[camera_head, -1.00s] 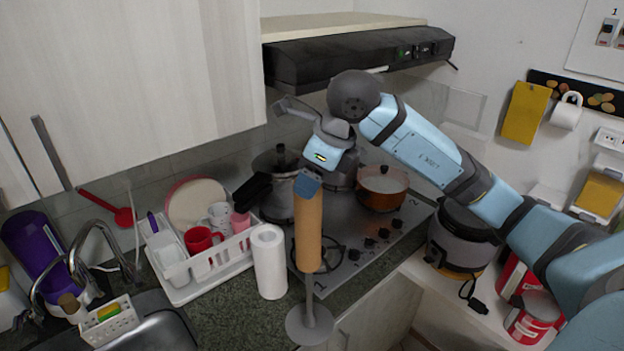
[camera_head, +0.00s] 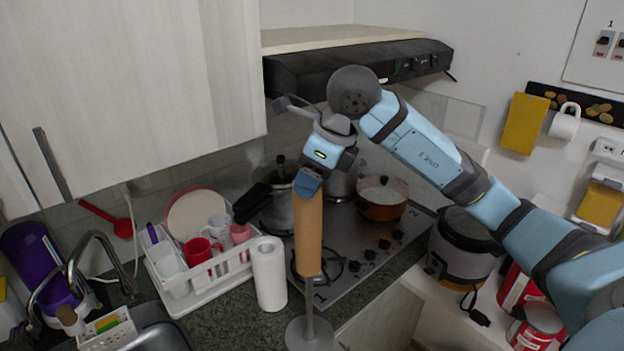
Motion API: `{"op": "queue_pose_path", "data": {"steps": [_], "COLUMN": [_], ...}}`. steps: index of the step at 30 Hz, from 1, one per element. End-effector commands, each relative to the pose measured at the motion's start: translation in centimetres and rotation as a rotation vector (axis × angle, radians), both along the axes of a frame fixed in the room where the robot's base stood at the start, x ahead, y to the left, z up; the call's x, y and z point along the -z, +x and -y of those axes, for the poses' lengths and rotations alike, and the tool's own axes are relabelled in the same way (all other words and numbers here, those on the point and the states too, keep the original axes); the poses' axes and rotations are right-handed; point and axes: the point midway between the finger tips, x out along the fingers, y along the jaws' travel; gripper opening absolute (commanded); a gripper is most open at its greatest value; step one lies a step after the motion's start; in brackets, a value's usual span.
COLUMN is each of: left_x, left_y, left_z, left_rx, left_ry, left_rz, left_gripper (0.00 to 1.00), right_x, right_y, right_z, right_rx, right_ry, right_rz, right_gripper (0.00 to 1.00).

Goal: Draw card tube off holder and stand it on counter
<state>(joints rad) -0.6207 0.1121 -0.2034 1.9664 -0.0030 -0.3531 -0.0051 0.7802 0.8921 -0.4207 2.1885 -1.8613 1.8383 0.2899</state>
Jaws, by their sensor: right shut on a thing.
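The brown card tube (camera_head: 308,236) is upright in the middle of the head view. My right gripper (camera_head: 308,184) is shut on its top end from above. The holder (camera_head: 310,330) has a round grey base and a thin grey rod. The tube's lower end is above the base, with a length of bare rod showing below it. The rod's upper part is hidden, so the tube still appears around it or in front of it. The dark speckled counter (camera_head: 236,318) shows left of the holder. My left gripper is not in view.
A white paper roll (camera_head: 269,274) stands on the counter just left of the tube. A white dish rack (camera_head: 200,285) with cups is further left. The stove (camera_head: 350,265) with pots is behind and right. A range hood (camera_head: 360,68) hangs above.

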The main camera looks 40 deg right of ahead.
Motion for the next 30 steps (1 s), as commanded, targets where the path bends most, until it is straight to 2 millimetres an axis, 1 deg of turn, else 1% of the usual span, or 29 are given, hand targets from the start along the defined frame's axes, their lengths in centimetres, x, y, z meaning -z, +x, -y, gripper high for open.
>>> {"op": "queue_pose_path", "data": {"steps": [13,26,30], "left_x": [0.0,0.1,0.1], "left_y": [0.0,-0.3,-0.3], "left_z": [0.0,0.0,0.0], "left_rx": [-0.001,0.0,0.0], "left_ry": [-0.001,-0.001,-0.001], "left_rz": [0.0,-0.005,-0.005], "left_gripper": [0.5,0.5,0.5], "right_x": [-1.1,-1.3,-1.8], "right_y": [0.0,0.0,0.0], "right_z": [0.0,0.0,0.0], "right_rx": [-0.001,-0.001,-0.001], "right_ry": [0.0,0.0,0.0], "right_rz": [0.0,0.0,0.002], "right_gripper": [0.04,0.04,0.04]}}
